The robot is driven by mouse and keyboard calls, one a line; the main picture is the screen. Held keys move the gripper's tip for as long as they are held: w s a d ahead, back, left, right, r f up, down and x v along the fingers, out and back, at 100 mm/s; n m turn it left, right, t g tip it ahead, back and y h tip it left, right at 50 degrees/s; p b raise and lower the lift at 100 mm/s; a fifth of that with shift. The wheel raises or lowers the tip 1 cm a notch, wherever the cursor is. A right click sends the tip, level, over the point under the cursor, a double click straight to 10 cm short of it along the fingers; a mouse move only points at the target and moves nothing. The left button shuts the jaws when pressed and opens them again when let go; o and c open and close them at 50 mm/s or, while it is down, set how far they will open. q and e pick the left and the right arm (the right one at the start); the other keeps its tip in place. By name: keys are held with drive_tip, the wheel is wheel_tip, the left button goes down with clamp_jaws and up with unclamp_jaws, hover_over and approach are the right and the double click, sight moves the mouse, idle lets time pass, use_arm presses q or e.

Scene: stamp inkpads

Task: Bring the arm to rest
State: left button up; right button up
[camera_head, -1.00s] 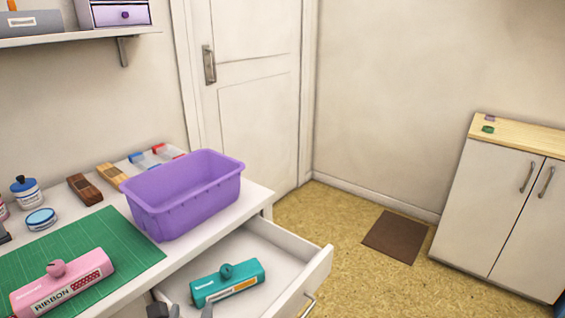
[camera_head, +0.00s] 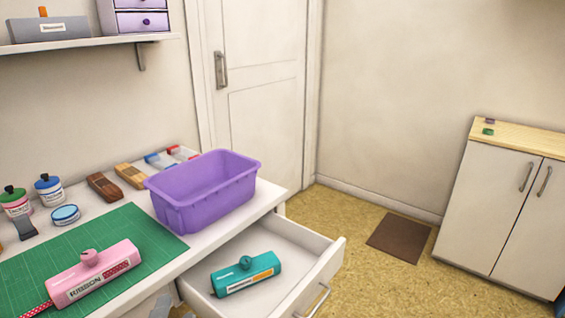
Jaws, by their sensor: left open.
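My left gripper (camera_head: 172,309) barely shows at the bottom edge of the head view, by the front of the desk and left of the open drawer (camera_head: 325,268). Its fingers are apart and I see nothing between them. Most of it and its arm are cut off by the frame. My right gripper is not in view. A teal ribbon dispenser (camera_head: 246,276) lies in the open drawer, apart from the gripper. A pink ribbon dispenser (camera_head: 95,275) with red ribbon lies on the green cutting mat (camera_head: 140,232).
A purple bin (camera_head: 205,195) stands on the desk's right end. Ink bottles (camera_head: 48,190), a round blue tin (camera_head: 65,215) and wooden blocks (camera_head: 103,187) sit behind the mat. The drawer juts out over open floor. A cabinet (camera_head: 500,205) stands at the right.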

use_arm(q)
drive_tip(key=s+f+m+g+h, duration=0.2)
drive_tip(key=s+f+m+g, duration=0.35)
drive_tip(key=m, duration=0.75)
drive_tip(key=s+f+m+g+h, duration=0.1)
drive_tip(key=s+f+m+g, duration=0.2)
drive_tip(key=s+f+m, duration=0.65)
wheel_tip(320, 180, up, 8)
drive_tip(key=w+a+m+p, duration=0.1)
drive_tip(key=m+p, duration=0.3)
drive_tip(key=p, duration=0.8)
drive_tip(key=shift+w+a, duration=0.3)
drive_tip(key=shift+a, duration=0.05)
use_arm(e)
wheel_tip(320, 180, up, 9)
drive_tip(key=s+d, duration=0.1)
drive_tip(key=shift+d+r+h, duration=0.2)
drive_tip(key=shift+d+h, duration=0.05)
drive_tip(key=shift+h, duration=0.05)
use_arm(q)
drive_tip(key=shift+f, duration=0.1)
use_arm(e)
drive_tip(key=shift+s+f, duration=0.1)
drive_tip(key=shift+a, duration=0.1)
